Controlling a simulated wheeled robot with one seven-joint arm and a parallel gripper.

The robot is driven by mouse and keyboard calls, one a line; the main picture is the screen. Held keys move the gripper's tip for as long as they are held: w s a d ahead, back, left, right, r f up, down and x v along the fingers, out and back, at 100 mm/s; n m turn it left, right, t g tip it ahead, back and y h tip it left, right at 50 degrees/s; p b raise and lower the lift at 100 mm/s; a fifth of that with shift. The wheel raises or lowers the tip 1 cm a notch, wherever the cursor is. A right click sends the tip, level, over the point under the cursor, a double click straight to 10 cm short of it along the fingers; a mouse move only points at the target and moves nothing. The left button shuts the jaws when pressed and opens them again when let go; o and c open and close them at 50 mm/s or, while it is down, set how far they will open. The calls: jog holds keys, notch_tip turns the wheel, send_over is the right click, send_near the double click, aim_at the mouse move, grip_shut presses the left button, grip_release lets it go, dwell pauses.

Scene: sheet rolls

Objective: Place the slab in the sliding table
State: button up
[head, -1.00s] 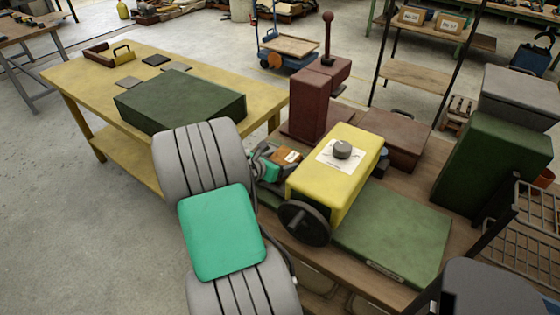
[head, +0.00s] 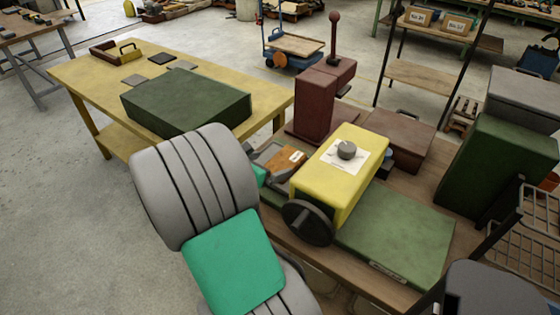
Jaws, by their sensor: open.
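Three small flat pieces lie on the yellow table: a grey-brown one (head: 133,81), a dark one (head: 161,58) and another grey one (head: 181,66) partly behind the green block. I cannot tell which, if any, is the slab. An orange-brown part with a white label (head: 278,158) sits left of the yellow machine body (head: 343,172); I cannot tell whether it is the sliding table. My arm crosses the lower middle, with a bit of teal showing beside the orange-brown part. My gripper's fingers are hidden behind my arm.
A black handwheel (head: 308,222), a red-brown column (head: 315,103) and a green plate (head: 398,236) are on the machine bench.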

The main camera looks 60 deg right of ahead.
jog(key=w+a+m+t+y, duration=0.25)
jog(key=w+a+m, duration=0.3)
jog(key=a, duration=0.45)
jog(key=w+a+m+t+y, duration=0.2)
jog(key=w+a+m+y, duration=0.3)
jog(key=a, duration=0.6)
jog(key=s+a+r+m+y, duration=0.1)
jog(key=a+r+m+y, duration=0.1)
jog(key=a, duration=0.8)
jog(key=s+a+r+m+y, duration=0.1)
jog(key=a+r+m+y, duration=0.1)
jog(key=a, duration=0.8)
jog(key=shift+a+m+t, duration=0.35)
jog(key=shift+m+t, duration=0.1)
jog(key=shift+m, duration=0.2)
jog(key=shift+y, duration=0.25)
